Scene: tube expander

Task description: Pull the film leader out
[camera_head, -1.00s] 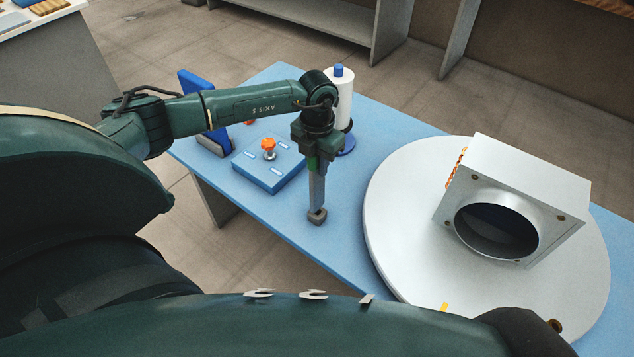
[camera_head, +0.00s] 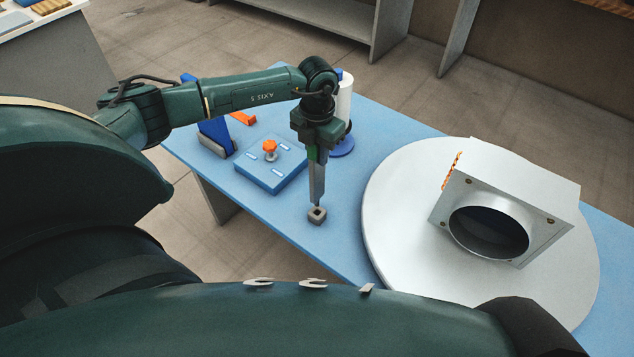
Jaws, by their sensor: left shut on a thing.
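My left gripper (camera_head: 317,203) points straight down over the blue table (camera_head: 345,240), near its front edge. Its narrow fingers are shut, and a small grey block with a dark hollow in it (camera_head: 317,216) is at their tips. I cannot tell whether the block touches the table. A white roll (camera_head: 345,100) stands upright on a round blue base (camera_head: 343,147) just behind the gripper, partly hidden by my left wrist. No film leader can be made out. My right gripper is not in view.
A blue box with an orange knob (camera_head: 270,150) sits left of the gripper, near a blue upright stand (camera_head: 215,135) and an orange piece (camera_head: 243,118). A large white disc (camera_head: 400,220) carrying a metal box with a round opening (camera_head: 515,195) fills the right.

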